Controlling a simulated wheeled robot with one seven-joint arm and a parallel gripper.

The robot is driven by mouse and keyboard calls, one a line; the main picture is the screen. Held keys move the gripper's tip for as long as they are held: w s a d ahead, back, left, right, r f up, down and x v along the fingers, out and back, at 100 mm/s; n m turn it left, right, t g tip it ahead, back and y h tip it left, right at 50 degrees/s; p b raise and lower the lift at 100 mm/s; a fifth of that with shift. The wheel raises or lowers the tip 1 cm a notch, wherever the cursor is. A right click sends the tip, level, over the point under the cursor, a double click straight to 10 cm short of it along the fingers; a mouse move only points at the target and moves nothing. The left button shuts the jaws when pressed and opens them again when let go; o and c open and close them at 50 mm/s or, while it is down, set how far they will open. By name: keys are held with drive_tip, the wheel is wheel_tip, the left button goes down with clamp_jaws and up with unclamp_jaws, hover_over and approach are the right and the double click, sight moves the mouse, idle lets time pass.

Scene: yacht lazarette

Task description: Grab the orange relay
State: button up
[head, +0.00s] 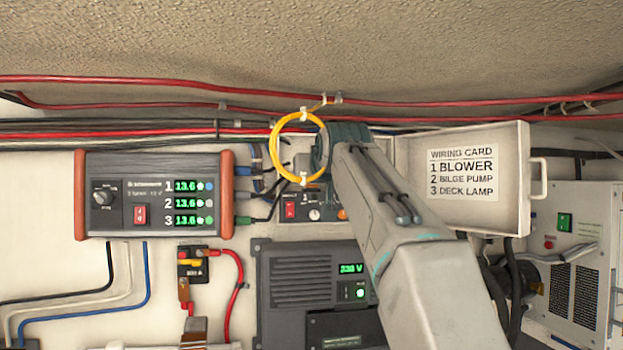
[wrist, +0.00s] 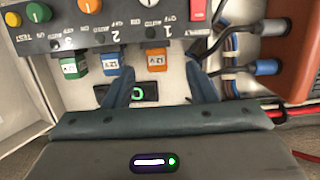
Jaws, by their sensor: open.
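The orange relay (wrist: 156,60) shows in the wrist view below the edge of the dark switch panel, at the right end of a row of relays. My gripper (wrist: 158,76) is open, with one finger on each side of the orange relay's line and a gap to both sides. I cannot tell how far the fingertips are from it in depth. In the head view my gripper (head: 326,150) is up at the small panel by the open cover, partly behind a yellow cable loop. The relay is hidden there.
A blue relay (wrist: 110,63) stands close left of the orange one, by the left finger, and a green relay (wrist: 72,67) further left. The switch panel (wrist: 130,32) lies just beyond. Cable plugs (wrist: 268,67) are at right. The yellow loop (head: 275,150) hangs by my gripper.

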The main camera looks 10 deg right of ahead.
sight(313, 189)
drive_tip(key=w+p, duration=0.1)
drive_tip(key=w, duration=0.1)
drive_tip(key=w+p, duration=0.1)
drive_tip(key=w, duration=0.1)
drive_tip(key=w+p, duration=0.1)
drive_tip(key=w, duration=0.1)
drive_tip(key=shift+w+d+f, duration=0.1)
drive_tip(key=shift+d, duration=0.2)
drive_tip(key=shift+w+f, duration=0.15)
drive_tip(key=shift+w, duration=0.1)
drive_tip(key=c, duration=1.1)
